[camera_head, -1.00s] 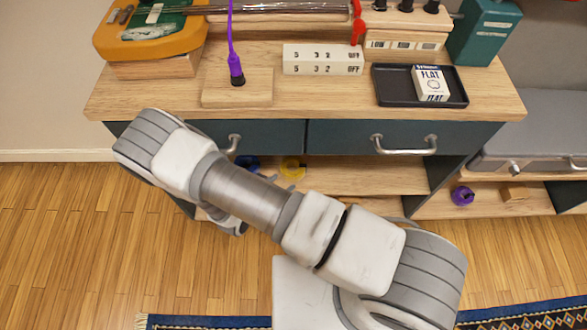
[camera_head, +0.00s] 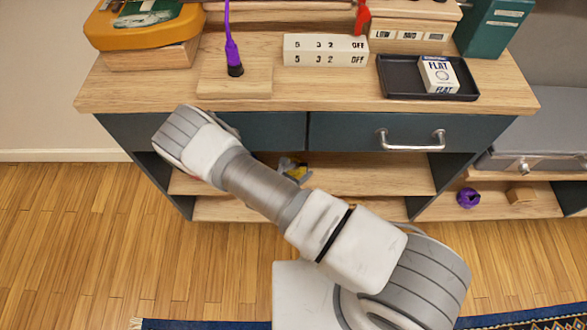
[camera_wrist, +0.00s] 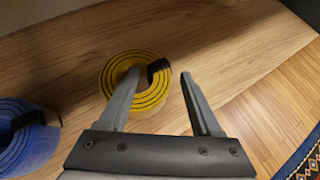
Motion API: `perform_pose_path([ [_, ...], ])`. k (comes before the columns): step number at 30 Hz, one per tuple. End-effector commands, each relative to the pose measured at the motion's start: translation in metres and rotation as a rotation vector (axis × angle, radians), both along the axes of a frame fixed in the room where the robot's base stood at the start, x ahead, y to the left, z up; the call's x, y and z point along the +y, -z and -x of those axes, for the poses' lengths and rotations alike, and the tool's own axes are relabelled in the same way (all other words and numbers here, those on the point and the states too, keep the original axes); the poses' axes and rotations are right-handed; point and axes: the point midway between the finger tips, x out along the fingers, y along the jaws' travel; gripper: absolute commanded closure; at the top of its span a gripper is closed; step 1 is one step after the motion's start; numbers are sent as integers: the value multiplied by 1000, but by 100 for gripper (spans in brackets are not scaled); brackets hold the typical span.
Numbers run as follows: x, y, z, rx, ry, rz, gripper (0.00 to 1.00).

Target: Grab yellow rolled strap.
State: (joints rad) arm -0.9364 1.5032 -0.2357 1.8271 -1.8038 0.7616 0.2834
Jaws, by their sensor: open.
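The yellow rolled strap (camera_wrist: 151,95) lies on a wooden shelf, its coils facing up, with a black band at its upper right. My gripper (camera_wrist: 160,76) is open in the wrist view. Its left finger crosses in front of the middle of the roll and its right finger is just past the roll's right side. I cannot tell whether either finger touches it. In the head view, a bit of the yellow strap (camera_head: 301,172) shows on the shelf under the drawers, mostly hidden by my arm.
A blue rolled strap (camera_wrist: 30,148) lies left of the yellow one. The shelf (camera_head: 375,175) is under a drawer with a metal handle (camera_head: 410,140). A purple roll (camera_head: 468,198) sits on a lower shelf at right. The shelf's front edge drops to the wood floor.

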Motion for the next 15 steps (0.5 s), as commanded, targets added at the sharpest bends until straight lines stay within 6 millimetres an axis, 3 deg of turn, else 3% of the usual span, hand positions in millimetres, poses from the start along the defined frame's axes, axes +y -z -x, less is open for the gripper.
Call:
perform_pose_path([
  [3, 0, -1, 0, 0, 0, 0, 35],
  [12, 1, -1, 1, 1, -1, 0, 89],
  [14, 1, -1, 1, 1, -1, 0, 99],
  [15, 1, -1, 1, 1, -1, 0, 100],
])
